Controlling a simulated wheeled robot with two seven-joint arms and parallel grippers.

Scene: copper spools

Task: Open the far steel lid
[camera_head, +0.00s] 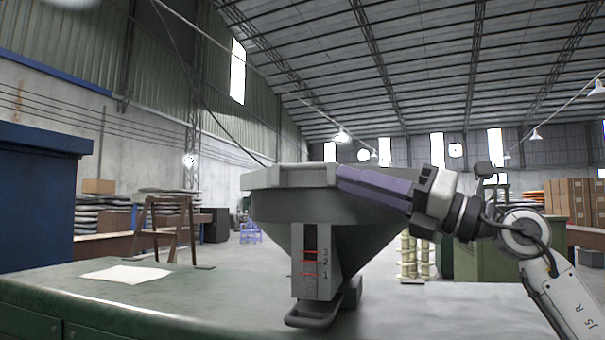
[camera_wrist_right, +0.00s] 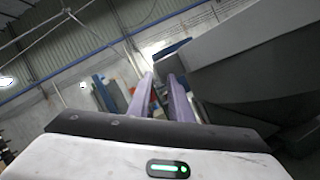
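A grey steel hopper (camera_head: 318,222) with a tapered body stands on the green table. Its front carries a scale marked 1, 2 and 3. Grey flat steel (camera_head: 290,176) shows along its top, seen nearly edge-on; I cannot tell the lids apart or see whether one is raised. My right gripper (camera_head: 342,178) reaches in from the right, its purple fingers at the hopper's top rim; contact is unclear. In the right wrist view a gap shows between the fingers (camera_wrist_right: 160,82), with nothing held, and the hopper (camera_wrist_right: 250,65) is close on the right. My left gripper is not in view.
The green table (camera_head: 60,290) has a white sheet (camera_head: 125,274) on its left, with clear surface around it. A blue cabinet (camera_head: 40,200) stands at the left edge.

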